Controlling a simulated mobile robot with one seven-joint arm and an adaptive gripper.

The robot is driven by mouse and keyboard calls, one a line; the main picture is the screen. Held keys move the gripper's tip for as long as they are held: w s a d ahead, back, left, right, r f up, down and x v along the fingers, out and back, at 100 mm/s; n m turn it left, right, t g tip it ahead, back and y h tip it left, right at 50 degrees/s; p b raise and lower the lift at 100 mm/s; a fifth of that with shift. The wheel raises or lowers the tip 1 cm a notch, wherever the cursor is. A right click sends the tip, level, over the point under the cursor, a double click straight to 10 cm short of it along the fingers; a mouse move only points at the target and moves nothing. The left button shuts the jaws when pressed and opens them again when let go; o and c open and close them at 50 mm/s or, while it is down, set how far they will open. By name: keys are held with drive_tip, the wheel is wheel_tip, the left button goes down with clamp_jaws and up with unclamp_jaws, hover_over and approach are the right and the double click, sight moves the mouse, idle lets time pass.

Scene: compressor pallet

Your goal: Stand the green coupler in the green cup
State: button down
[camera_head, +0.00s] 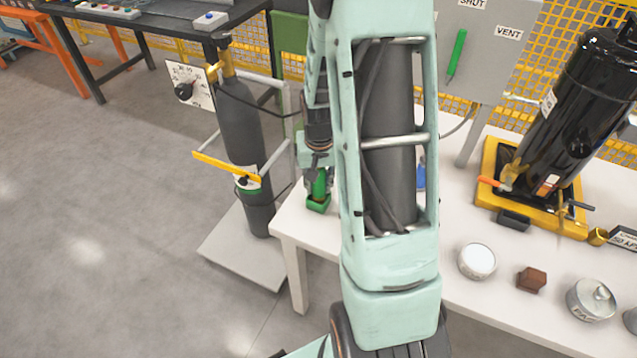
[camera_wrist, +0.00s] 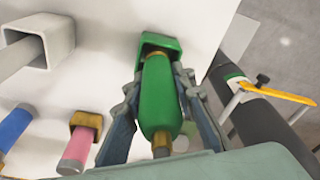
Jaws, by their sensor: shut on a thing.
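The green coupler (camera_wrist: 160,95) is between the fingers of my gripper (camera_wrist: 160,84), which is shut on it in the wrist view. Its far end meets the mouth of the green cup (camera_wrist: 172,43); how deep it sits inside is hidden. In the head view the coupler (camera_head: 320,184) looks about upright over the green cup (camera_head: 318,205), near the left edge of the white table. My gripper (camera_head: 319,174) is partly hidden there behind my arm.
In the wrist view a pink coupler (camera_wrist: 78,148) stands in a brown cup (camera_wrist: 86,121), beside a blue coupler (camera_wrist: 14,127) and a white square cup (camera_wrist: 60,37). A dark gas cylinder (camera_head: 240,125) stands left of the table (camera_head: 450,315). A black tank (camera_head: 580,100) stands right.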

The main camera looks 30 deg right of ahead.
drive_tip(key=shift+f, duration=0.4)
drive_tip(key=c, duration=1.5)
unclamp_jaws()
drive_tip(key=shift+c, duration=0.2)
drive_tip(key=r, duration=0.4)
drive_tip(key=s+r, duration=0.1)
drive_tip(key=r, duration=0.7)
drive_tip(key=shift+s+a, duration=0.35)
